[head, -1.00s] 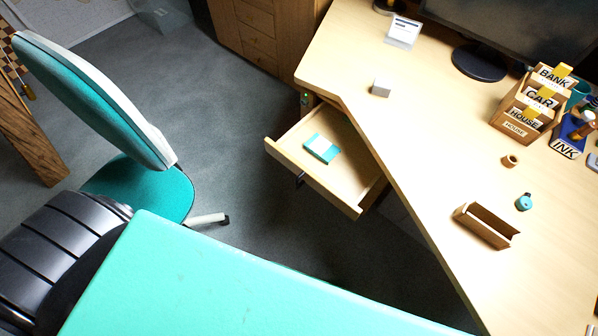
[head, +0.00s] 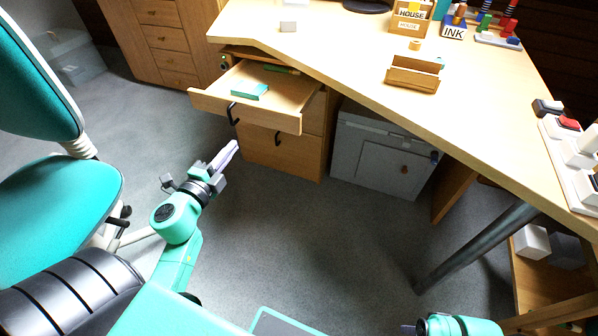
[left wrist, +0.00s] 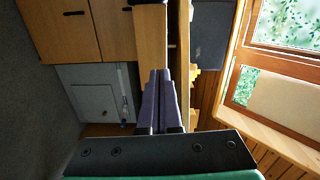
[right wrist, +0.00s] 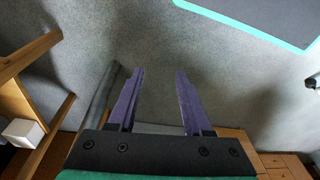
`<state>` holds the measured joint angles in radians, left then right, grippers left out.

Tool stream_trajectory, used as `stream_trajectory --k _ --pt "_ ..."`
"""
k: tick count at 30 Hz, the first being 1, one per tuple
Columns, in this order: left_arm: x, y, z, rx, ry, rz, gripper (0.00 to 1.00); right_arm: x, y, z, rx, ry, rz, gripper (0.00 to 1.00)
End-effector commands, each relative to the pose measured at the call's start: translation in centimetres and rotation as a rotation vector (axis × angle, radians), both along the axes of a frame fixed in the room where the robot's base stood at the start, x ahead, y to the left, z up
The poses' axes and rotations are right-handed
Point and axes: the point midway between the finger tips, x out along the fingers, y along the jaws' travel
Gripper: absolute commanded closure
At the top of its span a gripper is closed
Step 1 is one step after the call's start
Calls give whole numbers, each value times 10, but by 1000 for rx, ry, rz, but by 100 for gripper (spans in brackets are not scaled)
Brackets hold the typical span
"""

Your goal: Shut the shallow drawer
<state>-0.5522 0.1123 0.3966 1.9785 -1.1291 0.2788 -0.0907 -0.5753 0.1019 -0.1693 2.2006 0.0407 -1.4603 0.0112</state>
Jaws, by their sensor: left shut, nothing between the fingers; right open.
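The shallow drawer (head: 245,110) is pulled out from under the desk's left end in the head view. It has a pale wood front with a dark bar handle (head: 233,115). A teal and white item (head: 249,91) lies inside. My left gripper (head: 230,150) is shut and empty, low in front of the drawer. Its tips show just below the handle in the head view, with a visible gap. In the left wrist view its fingers (left wrist: 160,85) are together, pointing toward a pale wood panel. My right gripper (right wrist: 155,85) is open and empty over the floor.
A teal chair (head: 50,200) stands at the left. A deeper closed drawer (head: 280,150) is below the shallow one. A grey cabinet (head: 380,160) stands under the desk (head: 350,65), and a metal leg (head: 475,250) at right. The floor between is clear.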

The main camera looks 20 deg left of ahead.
Motion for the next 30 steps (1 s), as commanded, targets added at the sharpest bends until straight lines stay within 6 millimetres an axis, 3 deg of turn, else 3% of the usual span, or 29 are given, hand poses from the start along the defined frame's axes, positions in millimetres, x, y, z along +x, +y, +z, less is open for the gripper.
stream_trajectory --k 5,21,25,30 --pt "4 -5 17 80 -32 -21 100 -1 0 9 3 -2 1 50" --pt "113 -2 18 73 -33 -16 100 0 0 4 1 -2 0 50" --pt "131 -2 17 73 -31 -17 100 -1 1 11 4 -6 2 50" --pt "139 -2 17 72 -30 -17 100 0 1 17 6 -12 3 50"
